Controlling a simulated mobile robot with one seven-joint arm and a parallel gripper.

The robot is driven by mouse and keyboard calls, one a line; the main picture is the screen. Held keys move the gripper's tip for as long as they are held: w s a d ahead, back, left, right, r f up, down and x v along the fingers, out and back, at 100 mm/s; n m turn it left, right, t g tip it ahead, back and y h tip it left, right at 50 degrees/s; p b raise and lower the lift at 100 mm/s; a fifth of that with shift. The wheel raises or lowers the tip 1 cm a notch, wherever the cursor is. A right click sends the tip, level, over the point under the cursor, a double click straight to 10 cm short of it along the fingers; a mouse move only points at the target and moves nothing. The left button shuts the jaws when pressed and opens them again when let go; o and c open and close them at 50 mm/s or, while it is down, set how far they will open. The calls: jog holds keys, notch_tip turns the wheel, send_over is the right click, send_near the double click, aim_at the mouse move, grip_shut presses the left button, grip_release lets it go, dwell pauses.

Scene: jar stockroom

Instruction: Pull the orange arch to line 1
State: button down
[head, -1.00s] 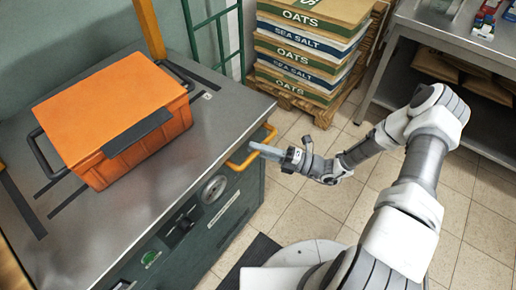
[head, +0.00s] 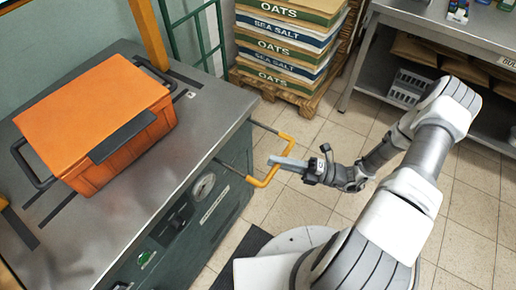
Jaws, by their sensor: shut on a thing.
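The orange arch (head: 261,182) is a bent handle on two dark rods (head: 234,170) that come out of the side of the green cabinet (head: 190,235). It stands clear of the cabinet side, with a length of both rods showing. My gripper (head: 277,161) is shut on the outer bar of the arch, near its middle, coming from the right. The fingers hide a small part of the bar. I cannot make out line 1 or any numbered mark on the rods.
An orange crate (head: 95,110) with black handles stands on the cabinet's metal top. A round gauge (head: 204,187) is on the cabinet side. Stacked sacks on a pallet (head: 285,90) stand behind, and a steel table (head: 460,40) is at back right. Tiled floor right of the arch is free.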

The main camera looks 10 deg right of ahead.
jog(key=s+d, duration=0.4)
jog(key=d, duration=0.1)
jog(key=c, duration=0.8)
grip_release()
jog(key=shift+o, duration=0.2)
jog(key=v, duration=1.7)
jog(key=shift+d+b, duration=0.25)
jog(key=shift+b, duration=0.05)
jog(key=shift+r, duration=0.1)
